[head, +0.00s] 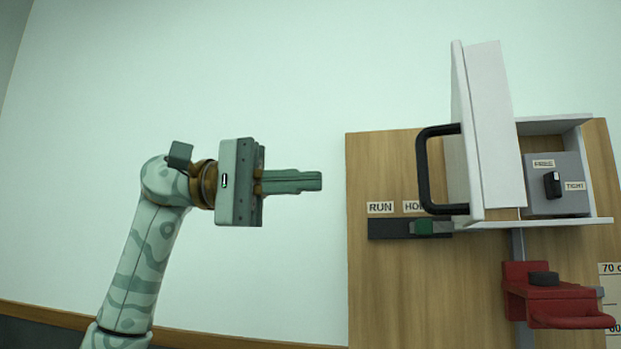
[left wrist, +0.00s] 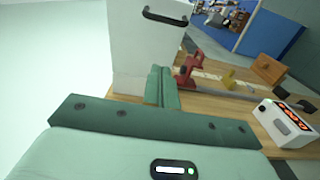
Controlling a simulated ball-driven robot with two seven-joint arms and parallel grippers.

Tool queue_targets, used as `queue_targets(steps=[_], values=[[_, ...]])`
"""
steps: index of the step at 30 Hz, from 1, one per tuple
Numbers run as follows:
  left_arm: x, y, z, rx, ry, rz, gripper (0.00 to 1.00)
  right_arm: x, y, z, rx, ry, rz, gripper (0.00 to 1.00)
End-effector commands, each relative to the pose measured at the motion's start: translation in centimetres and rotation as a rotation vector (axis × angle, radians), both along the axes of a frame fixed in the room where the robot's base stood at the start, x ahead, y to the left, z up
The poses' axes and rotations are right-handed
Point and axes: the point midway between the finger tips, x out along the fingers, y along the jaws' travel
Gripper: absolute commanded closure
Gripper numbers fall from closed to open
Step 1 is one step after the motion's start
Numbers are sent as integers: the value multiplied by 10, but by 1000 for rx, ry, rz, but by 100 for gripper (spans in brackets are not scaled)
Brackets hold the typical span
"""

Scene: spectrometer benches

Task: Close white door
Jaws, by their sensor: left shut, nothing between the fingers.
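The white door (head: 494,125) stands swung open at the left side of a white box (head: 598,220) on the wooden panel. Its black handle (head: 424,172) faces left. Inside the box is a grey plate with a black knob (head: 552,184). My left gripper (head: 320,181) is shut and empty, level with the handle and to its left, apart from it. In the left wrist view the door (left wrist: 145,50) and handle (left wrist: 165,17) are beyond the shut fingers (left wrist: 162,75). My right gripper is not in view.
The wooden panel (head: 385,290) carries a RUN/HOLD slider with a green knob (head: 432,227) below the handle. A red clamp (head: 555,300) sits under the box. A white device with a red display (left wrist: 285,122) shows at right in the wrist view. Bare wall lies around my left gripper.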

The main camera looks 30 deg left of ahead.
Motion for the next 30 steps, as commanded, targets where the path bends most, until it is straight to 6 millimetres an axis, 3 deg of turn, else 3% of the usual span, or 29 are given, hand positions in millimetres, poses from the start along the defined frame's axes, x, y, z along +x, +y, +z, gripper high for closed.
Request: queue_targets(steps=[10, 15, 21, 30], values=[[19, -73, 2, -1, 2, -6, 100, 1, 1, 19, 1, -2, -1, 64], [6, -94, 1, -1, 1, -6, 100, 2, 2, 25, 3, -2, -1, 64], [0, -105, -1, -2, 4, -3, 100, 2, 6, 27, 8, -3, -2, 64], [-1, -106, -1, -2, 5, -3, 100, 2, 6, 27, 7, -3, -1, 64]])
